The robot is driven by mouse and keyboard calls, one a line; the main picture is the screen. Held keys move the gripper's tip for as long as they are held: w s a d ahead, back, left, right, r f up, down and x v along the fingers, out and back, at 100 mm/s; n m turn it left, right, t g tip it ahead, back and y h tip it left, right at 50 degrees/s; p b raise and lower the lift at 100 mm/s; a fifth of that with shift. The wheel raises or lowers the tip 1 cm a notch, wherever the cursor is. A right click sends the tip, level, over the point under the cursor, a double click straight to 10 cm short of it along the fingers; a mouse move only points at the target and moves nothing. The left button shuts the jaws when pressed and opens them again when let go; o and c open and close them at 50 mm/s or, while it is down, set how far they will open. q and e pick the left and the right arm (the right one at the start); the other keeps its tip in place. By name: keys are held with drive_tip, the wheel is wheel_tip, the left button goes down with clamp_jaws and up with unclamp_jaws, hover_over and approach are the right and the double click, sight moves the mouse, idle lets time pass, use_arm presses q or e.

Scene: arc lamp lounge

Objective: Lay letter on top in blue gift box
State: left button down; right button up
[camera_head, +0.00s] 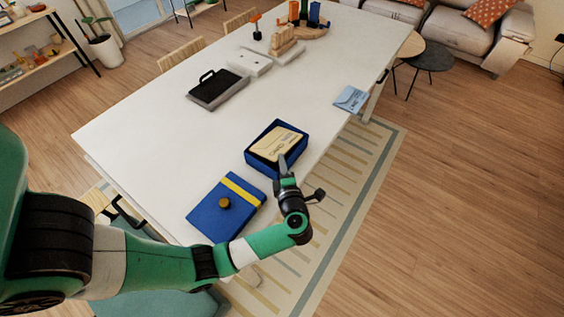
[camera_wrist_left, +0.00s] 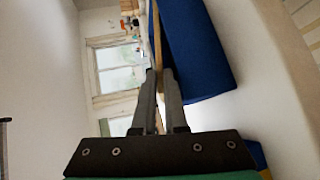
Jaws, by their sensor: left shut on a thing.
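The letter (camera_head: 278,141) is a flat cream envelope with dark print, over the opening of the blue gift box (camera_head: 262,169) near the table's right edge. My left gripper (camera_head: 283,164) is shut on the letter's near edge. In the left wrist view the letter (camera_wrist_left: 157,42) shows as a thin tan edge between the fingertips (camera_wrist_left: 157,78), along the open side of the blue box (camera_wrist_left: 200,55). I cannot tell whether it touches the box. The box's inside is mostly hidden. My right gripper is not in view.
A blue lid (camera_head: 216,219) with a yellow band and a round knob lies left of the box. A light blue card (camera_head: 350,98) lies at the right edge. A black tray (camera_head: 217,90) and a white block (camera_head: 250,62) stand farther back. The white table's middle (camera_head: 290,95) is clear.

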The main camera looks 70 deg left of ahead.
use_arm(q)
drive_tip(key=shift+f, duration=0.15)
drive_tip(key=c, duration=1.2)
unclamp_jaws()
drive_tip(key=shift+c, duration=0.2)
drive_tip(key=p+v, duration=0.1)
drive_tip(key=v, duration=1.1)
drive_tip(key=shift+r+p, duration=0.3)
drive_tip(key=shift+r, duration=0.1)
